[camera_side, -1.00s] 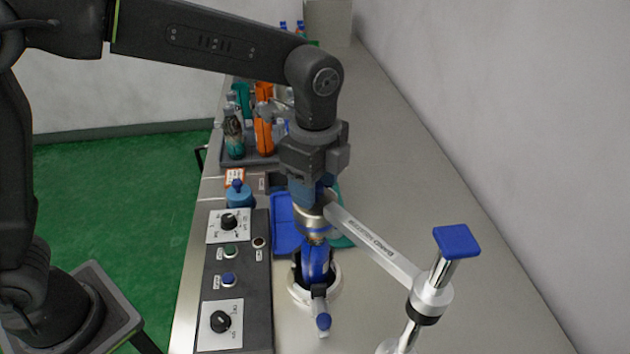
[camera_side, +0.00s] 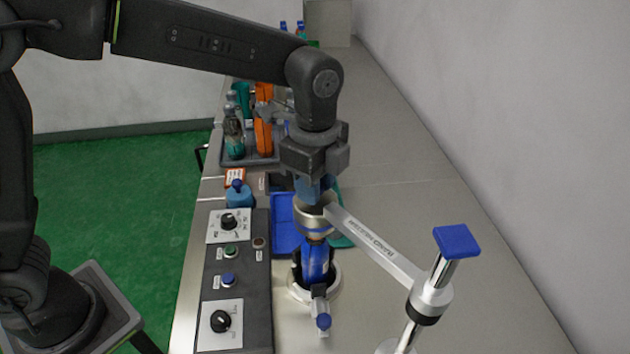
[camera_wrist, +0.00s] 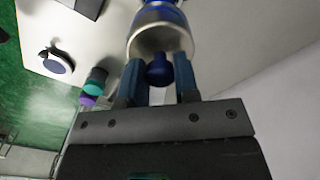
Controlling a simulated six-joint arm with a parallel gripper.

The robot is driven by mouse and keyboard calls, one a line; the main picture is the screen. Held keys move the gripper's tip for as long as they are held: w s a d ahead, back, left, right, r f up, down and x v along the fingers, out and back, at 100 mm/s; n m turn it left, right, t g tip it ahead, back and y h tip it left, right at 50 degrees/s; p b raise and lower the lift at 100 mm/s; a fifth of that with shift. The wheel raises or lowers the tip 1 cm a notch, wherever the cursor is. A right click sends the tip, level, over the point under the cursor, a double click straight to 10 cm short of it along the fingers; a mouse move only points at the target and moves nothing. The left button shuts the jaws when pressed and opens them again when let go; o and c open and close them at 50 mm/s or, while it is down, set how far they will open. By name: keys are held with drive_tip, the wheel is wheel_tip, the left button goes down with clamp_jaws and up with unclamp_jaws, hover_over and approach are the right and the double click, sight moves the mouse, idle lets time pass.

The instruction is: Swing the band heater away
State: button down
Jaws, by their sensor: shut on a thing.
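The band heater is a silver ring (camera_side: 313,221) on a flat grey arm (camera_side: 375,240) lettered along its side. The arm joins a silver post (camera_side: 432,290) with a blue cap. The ring is over the upper part of a blue upright piece (camera_side: 315,262), which stands in a white round base (camera_side: 298,290). My gripper (camera_side: 317,190) points down at the ring. In the wrist view its two blue fingers (camera_wrist: 159,82) are shut on a dark blue knob (camera_wrist: 159,69) in front of the silver ring (camera_wrist: 160,35). The fingers partly hide the ring's edge.
A dark control panel (camera_side: 246,290) with dials and buttons lies left of the base. A blue tray (camera_side: 283,238) is behind it. Bottles (camera_side: 234,138) and orange items (camera_side: 263,125) stand farther back. The counter right of the post is clear up to the wall.

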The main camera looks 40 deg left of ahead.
drive_tip(key=shift+s, duration=0.1)
drive_tip(key=shift+s+a+n, duration=0.1)
drive_tip(key=shift+s+n, duration=0.2)
drive_tip(key=shift+s, duration=0.25)
drive_tip(key=s+d+n, duration=0.3)
drive_tip(key=s+n, duration=0.2)
drive_tip(key=s, duration=0.4)
drive_tip(key=s+d+n, duration=0.3)
drive_tip(key=s+n, duration=0.2)
drive_tip(key=s, duration=0.4)
drive_tip(key=shift+s+n, duration=0.3)
drive_tip(key=c, duration=0.9)
unclamp_jaws()
drive_tip(key=shift+o, duration=0.2)
wheel_tip(320, 180, up, 14)
